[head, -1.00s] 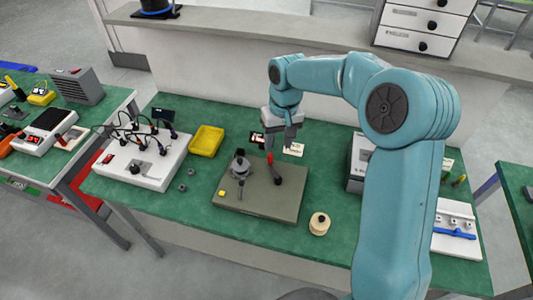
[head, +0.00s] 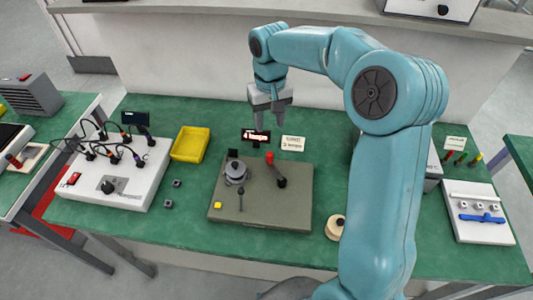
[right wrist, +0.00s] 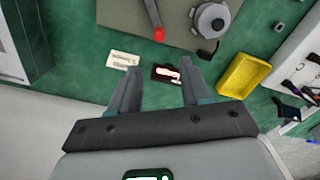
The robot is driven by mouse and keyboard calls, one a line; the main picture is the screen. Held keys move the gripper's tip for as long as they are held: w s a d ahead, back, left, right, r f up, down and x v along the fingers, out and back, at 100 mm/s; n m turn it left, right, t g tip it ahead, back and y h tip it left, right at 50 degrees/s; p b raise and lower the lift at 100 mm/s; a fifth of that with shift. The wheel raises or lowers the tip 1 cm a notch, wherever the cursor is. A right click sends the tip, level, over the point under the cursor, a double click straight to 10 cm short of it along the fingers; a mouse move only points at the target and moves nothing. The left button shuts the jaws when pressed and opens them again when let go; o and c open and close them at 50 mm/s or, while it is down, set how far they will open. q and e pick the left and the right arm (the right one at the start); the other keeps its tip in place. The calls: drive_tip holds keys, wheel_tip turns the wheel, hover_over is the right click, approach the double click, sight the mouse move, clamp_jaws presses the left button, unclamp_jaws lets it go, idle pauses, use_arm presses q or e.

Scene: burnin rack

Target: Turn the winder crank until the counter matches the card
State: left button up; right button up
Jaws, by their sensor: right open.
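The winder (head: 262,208) is a grey-olive base plate on the green bench, with a round grey spool head (head: 236,172) at its left. Its crank (head: 278,172) has a red knob at the upper end and a dark pivot below. The counter (head: 256,135), a small black display with lit red-white digits, stands behind the plate; I cannot read it for sure. A pale card (head: 292,143) lies right of it, its print too small to read. My right gripper (head: 271,118) is open and empty above the counter; the right wrist view shows its fingers (right wrist: 158,92) apart. My left gripper is not in view.
A yellow tray (head: 190,145) and a white box with cables (head: 113,185) are on the left. A tan spool (head: 335,227) lies right of the plate, partly behind my arm. A white panel with a blue bar (head: 478,212) is far right.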

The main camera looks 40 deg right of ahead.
sight(270, 153)
drive_tip(key=f, duration=1.2)
drive_tip(key=shift+s+a+f, duration=0.15)
drive_tip(key=shift+s+f, duration=0.05)
drive_tip(key=shift+s, duration=0.2)
drive_tip(key=shift+w+f, duration=0.2)
drive_tip(key=shift+f, duration=0.45)
drive_tip(key=shift+s, duration=0.1)
clamp_jaws()
